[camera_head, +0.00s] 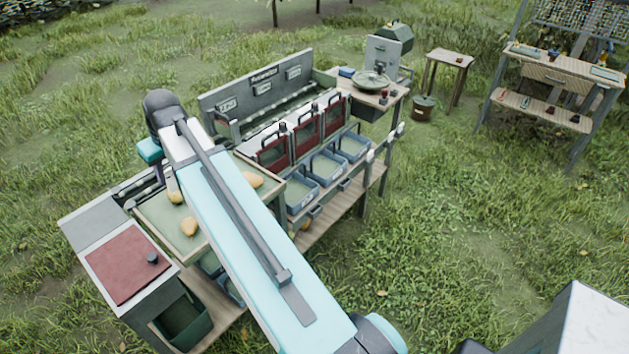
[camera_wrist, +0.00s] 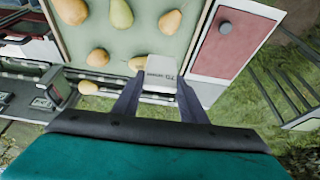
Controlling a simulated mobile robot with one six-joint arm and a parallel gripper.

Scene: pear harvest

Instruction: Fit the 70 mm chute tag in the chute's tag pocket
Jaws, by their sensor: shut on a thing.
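My gripper (camera_wrist: 157,90) is shut on the chute tag (camera_wrist: 161,72), a small pale plate marked with a 70, held between the two dark fingers. The tag appears above or near the edge of the pear tray. In the head view my own arm hides the gripper and tag. The chutes form a row with dark red gates (camera_head: 306,131) at the middle of the bench. The grey back board (camera_head: 262,87) behind them carries several small pale labels. I cannot tell which place is the tag pocket.
A green sorting tray (camera_wrist: 143,40) holds several pears. A red lid panel (camera_head: 127,262) is at the left end. Blue bins (camera_head: 327,166) stand before the chutes. A scale pan (camera_head: 371,80) sits at the bench's far end. A stool (camera_head: 449,60) and shelf table (camera_head: 545,95) stand apart on grass.

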